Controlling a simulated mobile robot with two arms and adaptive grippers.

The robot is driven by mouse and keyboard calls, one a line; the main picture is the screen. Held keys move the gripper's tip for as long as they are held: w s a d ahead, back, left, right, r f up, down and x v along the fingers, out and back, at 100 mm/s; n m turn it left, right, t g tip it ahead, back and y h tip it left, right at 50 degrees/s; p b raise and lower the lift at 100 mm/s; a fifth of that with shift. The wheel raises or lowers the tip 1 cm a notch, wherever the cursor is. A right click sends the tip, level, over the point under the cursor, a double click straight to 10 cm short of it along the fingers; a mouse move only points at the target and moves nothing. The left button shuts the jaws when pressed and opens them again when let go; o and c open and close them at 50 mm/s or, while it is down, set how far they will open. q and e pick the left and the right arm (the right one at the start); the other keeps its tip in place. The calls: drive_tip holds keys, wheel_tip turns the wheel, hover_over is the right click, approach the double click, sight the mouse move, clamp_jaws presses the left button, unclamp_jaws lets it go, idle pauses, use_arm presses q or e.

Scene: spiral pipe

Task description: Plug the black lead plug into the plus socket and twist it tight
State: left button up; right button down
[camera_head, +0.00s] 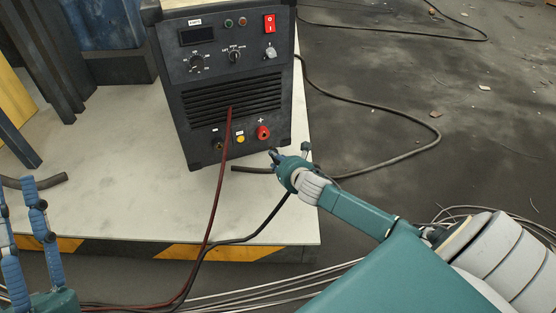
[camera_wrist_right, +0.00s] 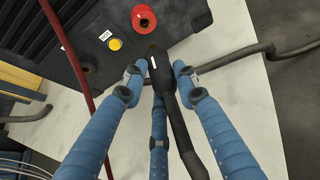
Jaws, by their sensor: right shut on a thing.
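The black lead plug (camera_wrist_right: 159,66) is between the blue fingers of my right gripper (camera_head: 282,160), which is shut on it. Its black cable (camera_wrist_right: 182,130) trails back between the fingers; in the head view it drops toward the front edge. The red plus socket (camera_head: 263,132) is low on the front of the black machine (camera_head: 222,70); it also shows in the right wrist view (camera_wrist_right: 144,18). The plug's tip is close to this socket but apart from it, below and right in the head view. My left gripper (camera_head: 18,200) is open at the far left, with nothing seen between its fingers.
A yellow button (camera_head: 240,139) and a dark socket (camera_head: 218,144) sit left of the plus socket. A red cable (camera_head: 213,205) rises across the machine's front. A dark hose (camera_head: 390,158) lies behind my right gripper. The pale platform (camera_head: 120,180) has clear room left of the machine.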

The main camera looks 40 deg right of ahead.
sight(273, 149)
drive_tip(key=shift+r, duration=0.1)
drive_tip(key=shift+w+d, duration=0.1)
drive_tip(key=shift+w, duration=0.25)
drive_tip(key=w, duration=0.3)
drive_tip(key=shift+w+d, duration=0.1)
drive_tip(key=shift+d, duration=0.3)
use_arm(q)
drive_tip(key=shift+s+a+r+t+h+b, duration=0.15)
drive_tip(key=shift+s+r+t+h+b, duration=0.35)
drive_tip(key=shift+s+r, duration=0.5)
use_arm(e)
drive_tip(key=shift+w+d, duration=0.2)
drive_tip(key=shift+w, duration=0.7)
use_arm(q)
drive_tip(key=shift+f, duration=0.1)
use_arm(e)
drive_tip(key=shift+p, duration=0.35)
use_arm(q)
drive_tip(key=shift+w+f+g+y, duration=0.5)
drive_tip(key=shift+w+f, duration=0.5)
drive_tip(key=shift+s+r, duration=0.15)
use_arm(e)
drive_tip(key=shift+w, duration=0.25)
